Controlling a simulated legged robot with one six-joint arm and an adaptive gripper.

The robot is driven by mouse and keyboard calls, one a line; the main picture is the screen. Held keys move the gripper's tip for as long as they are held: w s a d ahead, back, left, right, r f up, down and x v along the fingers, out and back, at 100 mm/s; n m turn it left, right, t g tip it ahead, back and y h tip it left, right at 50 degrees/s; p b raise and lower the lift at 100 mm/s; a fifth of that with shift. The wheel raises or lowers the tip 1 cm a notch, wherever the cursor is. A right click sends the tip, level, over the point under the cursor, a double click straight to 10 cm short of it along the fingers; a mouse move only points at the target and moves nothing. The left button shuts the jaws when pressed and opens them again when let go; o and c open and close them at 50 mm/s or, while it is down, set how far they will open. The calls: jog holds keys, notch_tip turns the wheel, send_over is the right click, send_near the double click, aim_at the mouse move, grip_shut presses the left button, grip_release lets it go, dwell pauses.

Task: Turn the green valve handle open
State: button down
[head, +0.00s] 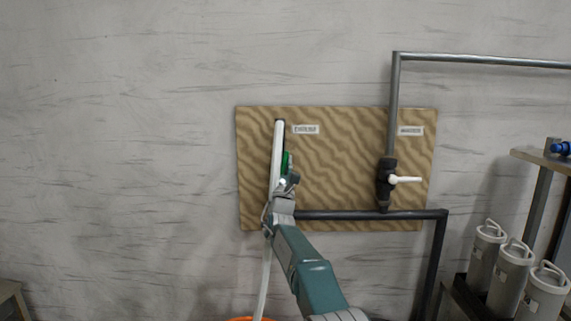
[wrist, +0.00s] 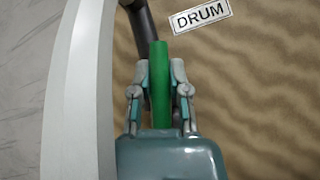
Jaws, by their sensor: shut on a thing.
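The green valve handle (wrist: 160,85) stands upright between the two fingers of my gripper (wrist: 160,88) in the wrist view. The fingers are shut on it. In the head view a small part of the green handle (head: 286,161) shows just above my gripper (head: 283,185), against the wooden board. The valve body behind it is mostly hidden by my arm and a white pipe.
A white pipe (head: 277,150) runs close along the left of my gripper. A second valve with a white handle (head: 405,180) is on the board (head: 340,170) to the right. Dark pipes (head: 350,214) run below. Grey canisters (head: 512,275) stand at lower right.

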dwell(0.4)
jog(key=c, duration=0.6)
grip_release()
jog(key=shift+v, duration=6.05)
